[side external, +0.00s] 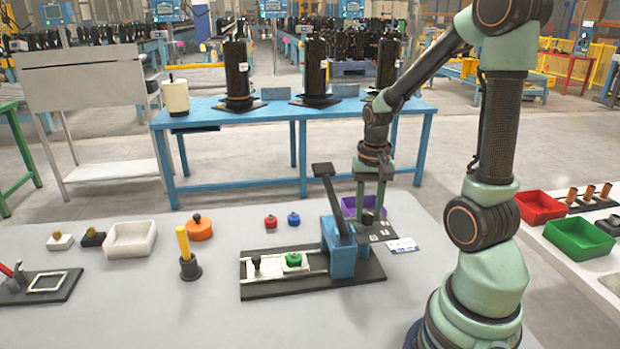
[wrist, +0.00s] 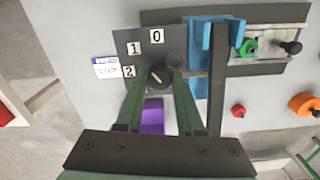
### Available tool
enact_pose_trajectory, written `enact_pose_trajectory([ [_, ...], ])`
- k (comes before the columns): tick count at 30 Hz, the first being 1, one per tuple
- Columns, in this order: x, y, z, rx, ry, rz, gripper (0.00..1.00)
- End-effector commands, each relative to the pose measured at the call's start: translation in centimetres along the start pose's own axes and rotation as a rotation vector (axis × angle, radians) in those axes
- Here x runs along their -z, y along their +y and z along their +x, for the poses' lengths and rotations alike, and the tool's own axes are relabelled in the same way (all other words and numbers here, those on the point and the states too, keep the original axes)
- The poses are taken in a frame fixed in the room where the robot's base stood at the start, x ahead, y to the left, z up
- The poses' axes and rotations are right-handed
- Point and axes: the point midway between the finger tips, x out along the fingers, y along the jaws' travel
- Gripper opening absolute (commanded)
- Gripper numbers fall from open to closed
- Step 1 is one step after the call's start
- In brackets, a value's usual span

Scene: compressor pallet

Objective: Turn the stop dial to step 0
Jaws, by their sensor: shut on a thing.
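The stop dial (wrist: 158,73) is a dark round knob on a dark plate (wrist: 122,38) with white labels 0, 1 and 2. Label 0 (wrist: 156,36) is above the knob in the wrist view, label 1 (wrist: 134,48) is upper left, and label 2 (wrist: 129,71) is left. A small pale mark shows on the knob; I cannot tell exactly which label it points to. My gripper (wrist: 162,77) is shut on the dial, with one green finger on each side. In the side external view my gripper (side external: 371,208) points down at the plate, and its fingers partly hide the dial.
A blue press with a dark lever (side external: 340,252) stands beside the dial plate. A purple bin (side external: 350,205) is close behind the fingers. A white card (side external: 402,245) lies beside the plate. Red (side external: 270,222) and blue (side external: 293,219) knobs stand behind the fixture.

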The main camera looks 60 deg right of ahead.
Motion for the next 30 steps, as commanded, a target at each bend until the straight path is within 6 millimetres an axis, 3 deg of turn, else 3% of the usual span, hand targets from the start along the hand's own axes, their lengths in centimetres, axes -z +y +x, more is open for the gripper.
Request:
enact_pose_trajectory([
  [15, 0.02, -0.01, -0.13, 0.000, 0.000, 0.442, 0.00],
  [30, 0.02, -0.01, -0.13, 0.000, 0.000, 0.619, 0.00],
])
